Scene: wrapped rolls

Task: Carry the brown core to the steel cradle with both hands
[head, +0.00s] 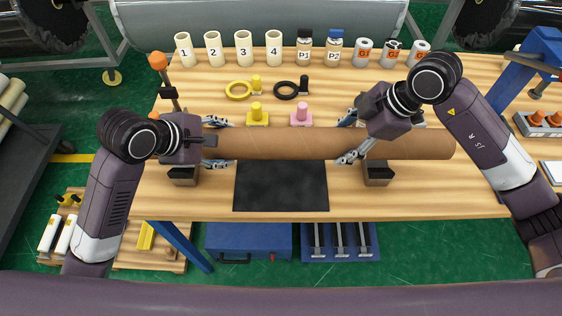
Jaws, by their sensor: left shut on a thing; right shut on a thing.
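The brown core (285,145) is a long cardboard-coloured tube lying level across the table from left to right. My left gripper (219,143) is shut on its left end. My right gripper (348,138) is shut on it right of the middle, and the tube runs on well past that hand to the right. Two grey metal blocks stand below the tube, a left one (183,176) and a right one (377,173); they look like the steel cradle. Whether the core touches them cannot be told, as the hands and tube cover their tops.
A black mat (280,188) lies at the table's front between the blocks. Behind the tube are a yellow plug (257,114), a pink plug (301,114), a yellow ring (238,89) and a black ring (286,90). Numbered white cups (243,41) and several cans line the back.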

